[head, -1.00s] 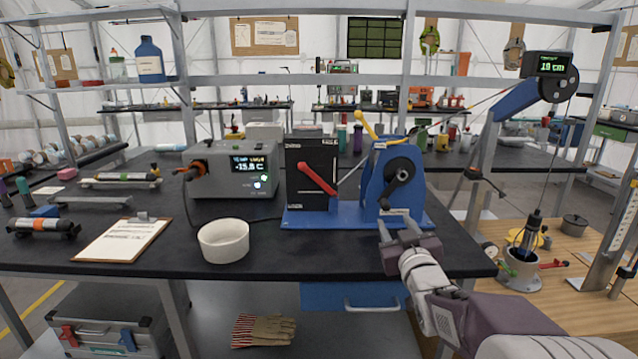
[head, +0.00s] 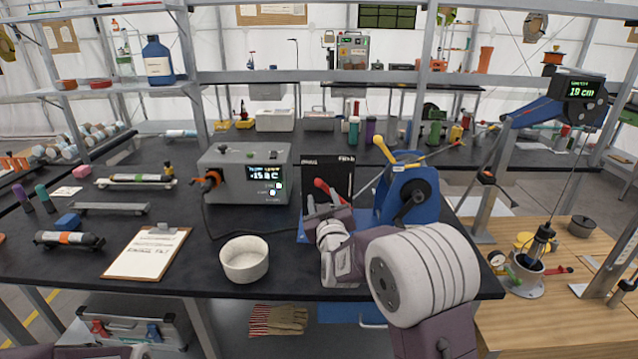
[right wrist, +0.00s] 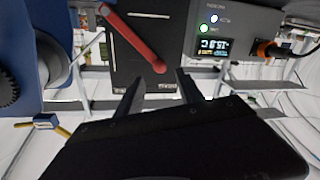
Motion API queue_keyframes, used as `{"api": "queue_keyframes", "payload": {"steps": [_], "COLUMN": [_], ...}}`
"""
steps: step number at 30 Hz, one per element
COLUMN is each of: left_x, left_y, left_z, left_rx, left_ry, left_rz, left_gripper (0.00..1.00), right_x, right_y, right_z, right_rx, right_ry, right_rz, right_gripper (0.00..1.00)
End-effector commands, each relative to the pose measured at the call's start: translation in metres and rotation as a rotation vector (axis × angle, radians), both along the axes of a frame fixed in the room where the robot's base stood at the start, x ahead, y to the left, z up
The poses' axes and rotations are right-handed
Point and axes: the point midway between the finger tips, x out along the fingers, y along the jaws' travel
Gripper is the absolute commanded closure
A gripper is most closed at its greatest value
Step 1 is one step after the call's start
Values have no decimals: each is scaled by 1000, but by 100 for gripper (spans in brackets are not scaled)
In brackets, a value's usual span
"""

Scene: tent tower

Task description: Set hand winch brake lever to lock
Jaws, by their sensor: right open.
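The hand winch (head: 408,190) is blue, with a black crank and a yellow lever (head: 382,148) on top, and stands on the bench. Left of it is an upright black panel (head: 328,168) carrying a red lever (head: 322,188). In the right wrist view the red lever (right wrist: 132,42) runs slanted across the panel (right wrist: 172,22). My right gripper (head: 322,203) is in front of the panel's lower part. In the right wrist view its two fingers (right wrist: 159,76) are apart, close to one end of the red lever, with nothing between them. My left gripper is out of view.
A grey box with a lit display (head: 245,174) stands left of the panel. A white bowl (head: 244,260) and a clipboard (head: 146,252) lie nearer the front. A blue boom (head: 535,110) with a hanging cable is at the right, over a wooden table.

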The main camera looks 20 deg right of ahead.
Motion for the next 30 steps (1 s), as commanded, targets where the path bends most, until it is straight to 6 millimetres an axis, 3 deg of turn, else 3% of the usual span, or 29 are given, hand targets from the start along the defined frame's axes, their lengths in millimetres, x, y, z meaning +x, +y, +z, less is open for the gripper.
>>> {"api": "queue_keyframes", "payload": {"steps": [3,9,20,24,25,30], "left_x": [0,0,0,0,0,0], "left_y": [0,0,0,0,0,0], "left_z": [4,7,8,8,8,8], "left_rx": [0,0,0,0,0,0], "left_ry": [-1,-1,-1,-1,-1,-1], "left_rz": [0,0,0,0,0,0], "left_gripper": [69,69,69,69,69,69], "right_x": [26,58,66,66,66,66], "right_y": [-4,-8,-9,-9,-9,-9], "right_z": [1,1,1,1,1,0], "right_rx": [1,0,0,0,0,1], "right_ry": [-1,0,0,0,0,1], "right_rz": [-2,-1,0,0,0,1], "right_gripper": [56,56,56,95,100,100]}}
